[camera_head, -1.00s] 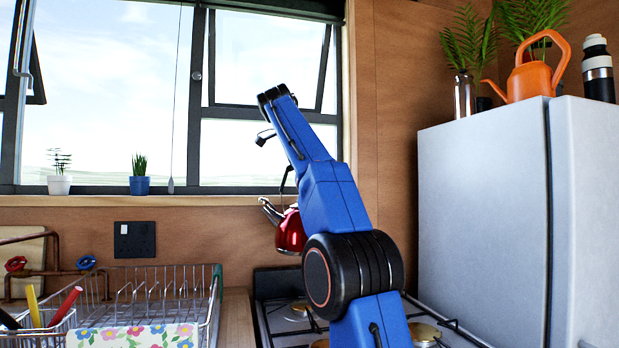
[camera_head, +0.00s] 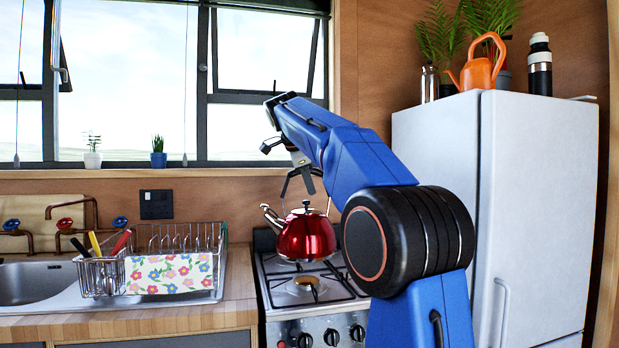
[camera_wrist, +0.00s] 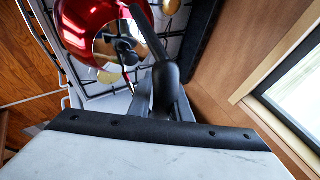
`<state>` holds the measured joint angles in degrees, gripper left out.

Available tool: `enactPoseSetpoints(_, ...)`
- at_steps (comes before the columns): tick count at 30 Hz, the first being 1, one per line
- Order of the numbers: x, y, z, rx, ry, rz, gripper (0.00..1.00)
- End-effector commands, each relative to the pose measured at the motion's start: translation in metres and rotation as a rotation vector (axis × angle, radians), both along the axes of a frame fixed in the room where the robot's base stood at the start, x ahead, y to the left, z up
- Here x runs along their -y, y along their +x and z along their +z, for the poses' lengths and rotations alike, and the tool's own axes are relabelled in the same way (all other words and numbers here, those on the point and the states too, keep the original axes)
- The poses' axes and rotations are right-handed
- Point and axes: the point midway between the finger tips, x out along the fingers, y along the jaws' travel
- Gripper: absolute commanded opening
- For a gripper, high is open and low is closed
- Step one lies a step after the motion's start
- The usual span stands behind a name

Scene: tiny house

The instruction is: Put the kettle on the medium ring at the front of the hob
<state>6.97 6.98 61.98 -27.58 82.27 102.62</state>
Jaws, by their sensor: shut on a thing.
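The shiny red kettle (camera_head: 306,238) with a steel spout hangs upright from my gripper (camera_head: 302,186), over the left side of the hob (camera_head: 268,292). My gripper is shut on the kettle's dark handle; the exact grip is small in the head view. In the wrist view the kettle (camera_wrist: 78,22) is at the top left, beside my gripper (camera_wrist: 165,80). A ring at the front left of the hob (camera_head: 306,283) shows below the kettle. The kettle hides the hob behind it, and my arm hides the right side. I cannot tell the kettle's exact height above the grates.
A wooden counter (camera_head: 237,290) with a dish rack (camera_head: 205,240) is left of the hob. A white fridge (camera_head: 540,190) stands close on the right. The window (camera_head: 240,130) and wooden wall are behind. Knobs (camera_head: 331,338) line the hob's front.

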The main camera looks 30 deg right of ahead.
Motion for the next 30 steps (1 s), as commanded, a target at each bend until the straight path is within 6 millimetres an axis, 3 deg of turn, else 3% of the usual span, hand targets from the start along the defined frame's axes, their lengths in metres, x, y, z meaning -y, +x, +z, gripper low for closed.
enactPoseSetpoints(30,0.0,-0.001,-0.055,0.005,-0.001,0.003,0.0)
